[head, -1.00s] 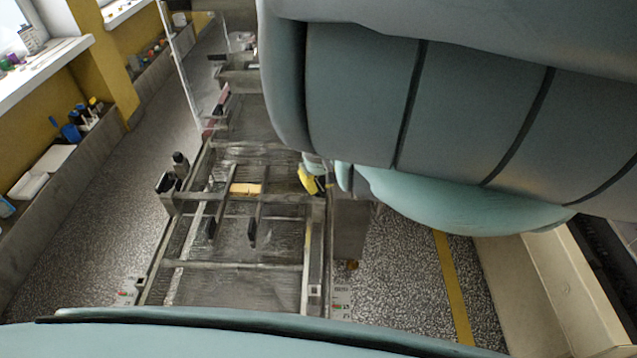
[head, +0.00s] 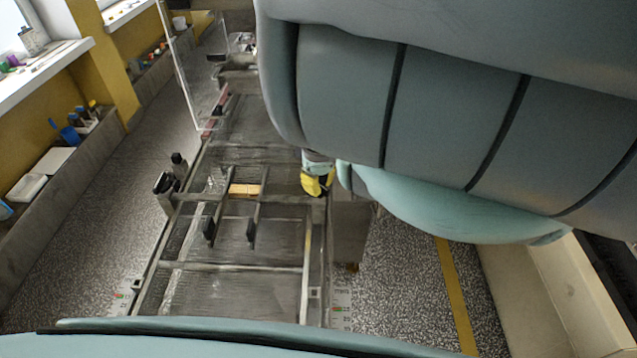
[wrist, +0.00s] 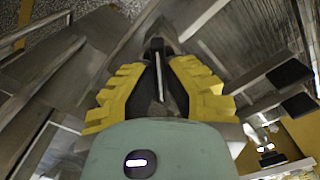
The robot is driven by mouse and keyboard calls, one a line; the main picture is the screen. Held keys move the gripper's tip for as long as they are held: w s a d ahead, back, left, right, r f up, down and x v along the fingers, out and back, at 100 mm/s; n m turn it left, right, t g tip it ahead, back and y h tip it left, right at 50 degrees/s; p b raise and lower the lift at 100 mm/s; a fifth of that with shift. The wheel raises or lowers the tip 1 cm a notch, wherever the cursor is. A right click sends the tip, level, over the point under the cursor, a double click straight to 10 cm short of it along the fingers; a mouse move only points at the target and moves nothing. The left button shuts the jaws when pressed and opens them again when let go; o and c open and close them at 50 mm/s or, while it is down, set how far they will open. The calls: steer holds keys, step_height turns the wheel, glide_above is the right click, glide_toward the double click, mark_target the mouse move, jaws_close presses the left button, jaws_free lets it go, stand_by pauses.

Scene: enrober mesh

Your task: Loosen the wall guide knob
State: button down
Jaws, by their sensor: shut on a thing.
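My gripper (head: 317,187), with yellow and black fingers, is at the right side rail of the mesh conveyor in the head view. In the wrist view its two ribbed yellow fingers (wrist: 158,68) are closed around a dark, narrow part (wrist: 158,45), which looks like the wall guide knob. The fingers hide most of that part, so I cannot tell how far it is turned. On the opposite rail, a black knob (head: 163,183) stands on a metal bracket, apart from my gripper.
A clear panel (head: 190,65) stands farther back. A grey box (head: 350,232) is beside the right rail. Speckled floor (head: 395,290) is open on the right.

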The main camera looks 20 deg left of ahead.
steer(key=shift+n, duration=0.4)
steer(key=shift+n+b, duration=0.3)
steer(key=shift+n, duration=1.2)
steer(key=shift+d+n+b, duration=0.1)
steer(key=shift+n+b, duration=0.35)
steer(key=shift+n, duration=1.55)
steer(key=c, duration=1)
jaws_free()
